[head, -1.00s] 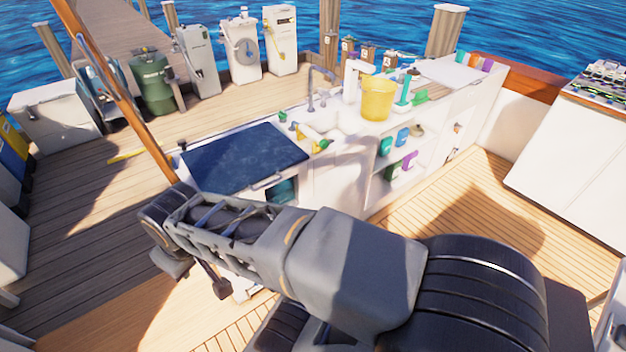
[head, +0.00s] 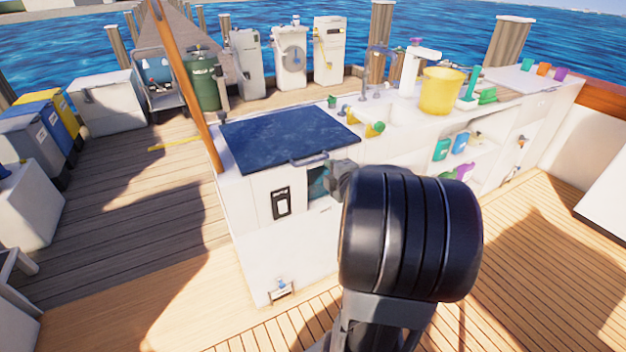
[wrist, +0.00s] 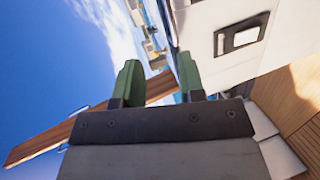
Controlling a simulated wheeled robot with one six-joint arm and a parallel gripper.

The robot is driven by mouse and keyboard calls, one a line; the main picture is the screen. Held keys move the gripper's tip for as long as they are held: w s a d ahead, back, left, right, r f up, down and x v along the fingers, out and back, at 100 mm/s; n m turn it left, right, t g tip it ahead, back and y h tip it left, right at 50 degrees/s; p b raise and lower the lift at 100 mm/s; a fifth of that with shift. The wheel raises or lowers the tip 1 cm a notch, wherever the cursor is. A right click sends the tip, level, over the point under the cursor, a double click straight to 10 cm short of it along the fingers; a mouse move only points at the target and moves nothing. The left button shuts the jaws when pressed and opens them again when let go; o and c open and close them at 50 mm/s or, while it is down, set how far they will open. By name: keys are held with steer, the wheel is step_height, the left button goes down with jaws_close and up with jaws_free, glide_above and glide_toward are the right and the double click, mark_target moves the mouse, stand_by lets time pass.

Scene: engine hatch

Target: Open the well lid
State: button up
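The well lid is probably the flat dark blue panel (head: 285,138) on the near left end of the white counter. It lies flat, with a grey handle (head: 309,160) along its near edge. My gripper shows in the wrist view (wrist: 157,82) with its two green fingers apart and nothing between them. In the head view my arm hides the fingers, and a grey part of the arm shows just right of the handle. Whether the gripper touches the counter cannot be told. The lid is not clearly visible in the wrist view.
A black-framed latch panel (head: 282,203) is on the cabinet front and shows in the wrist view (wrist: 240,38). A brown wooden post (head: 186,85) rises at the lid's left corner. A yellow bucket (head: 440,92) and taps stand farther right. The deck in front is clear.

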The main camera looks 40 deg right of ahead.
mark_target(313, 162)
steer(key=shift+n+t+y, duration=0.4)
steer(key=shift+n+y, duration=0.1)
steer(key=shift+n, duration=0.4)
steer(key=b+x, duration=0.1)
steer(key=x, duration=0.3)
steer(key=f+b+x, duration=0.1)
steer(key=x, duration=0.4)
steer(key=f+b+x, duration=0.1)
steer(key=x, duration=0.3)
steer(key=shift+d, duration=0.35)
steer(key=shift+c, duration=0.2)
jaws_close()
